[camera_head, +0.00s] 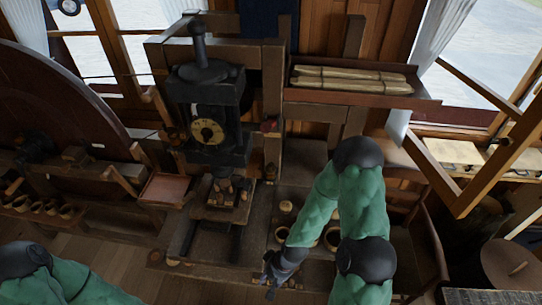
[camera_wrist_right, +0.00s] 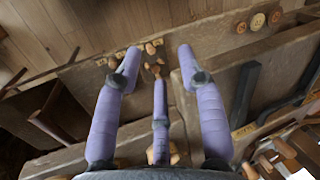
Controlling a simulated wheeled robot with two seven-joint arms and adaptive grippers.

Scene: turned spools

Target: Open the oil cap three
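My right gripper (camera_head: 272,274) is low over the bench in the head view. In the wrist view its purple fingers (camera_wrist_right: 158,52) are spread open and empty, left of the caps. Small wooden pegs (camera_wrist_right: 152,68) show beyond the fingertips. My left gripper is out of view.
A black press (camera_head: 207,105) with a round yellowish dial (camera_head: 207,132) stands on the wooden bench. A wooden shelf (camera_head: 430,103) holds long bundles. A large wheel (camera_head: 50,95) is at left. Open wooden floor (camera_head: 120,252) lies at lower left.

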